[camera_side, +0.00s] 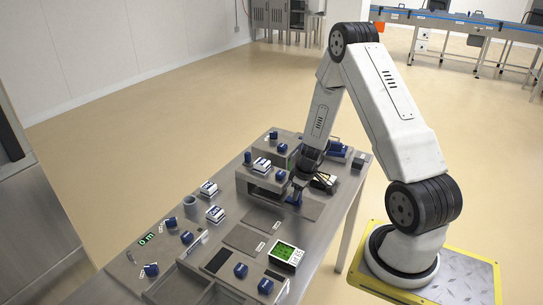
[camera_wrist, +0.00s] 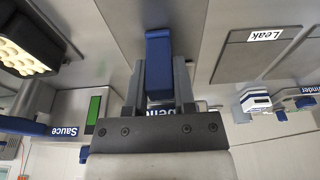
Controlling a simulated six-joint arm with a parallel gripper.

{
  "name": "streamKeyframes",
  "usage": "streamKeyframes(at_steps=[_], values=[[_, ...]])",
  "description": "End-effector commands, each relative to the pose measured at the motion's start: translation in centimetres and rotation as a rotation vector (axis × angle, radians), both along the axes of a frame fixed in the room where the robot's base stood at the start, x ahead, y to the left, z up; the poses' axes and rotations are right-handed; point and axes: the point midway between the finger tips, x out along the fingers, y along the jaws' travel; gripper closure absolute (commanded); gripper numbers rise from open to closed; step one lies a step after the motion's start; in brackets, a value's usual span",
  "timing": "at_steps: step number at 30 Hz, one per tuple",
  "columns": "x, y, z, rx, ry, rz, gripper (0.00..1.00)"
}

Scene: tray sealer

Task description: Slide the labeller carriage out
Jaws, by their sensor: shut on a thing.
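My gripper (camera_side: 297,188) is low over the bench, beside a grey housing (camera_side: 262,182). In the wrist view my gripper (camera_wrist: 159,75) has its two grey fingers closed on the sides of a blue handle (camera_wrist: 158,50). The blue handle also shows just below my gripper in the side view (camera_side: 294,199). A label (camera_wrist: 160,112) partly hidden behind the gripper shows upside-down letters that look like part of "Labeller". The carriage body cannot be made out apart from the grey machine around the handle.
A flat panel (camera_wrist: 240,62) marked "Leak" lies to the right in the wrist view. A dark block with pale round cells (camera_wrist: 22,57) and a "Sauce" label (camera_wrist: 64,131) are at left.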

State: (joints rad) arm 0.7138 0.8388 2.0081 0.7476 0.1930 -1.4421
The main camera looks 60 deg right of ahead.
Motion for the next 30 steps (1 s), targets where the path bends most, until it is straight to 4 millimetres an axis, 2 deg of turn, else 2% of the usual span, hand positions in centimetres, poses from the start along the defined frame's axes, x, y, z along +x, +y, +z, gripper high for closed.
streamKeyframes(at_steps=[30], values=[[-4.9, -0.1, 0.1, -0.001, -0.001, -0.003, 1.0]])
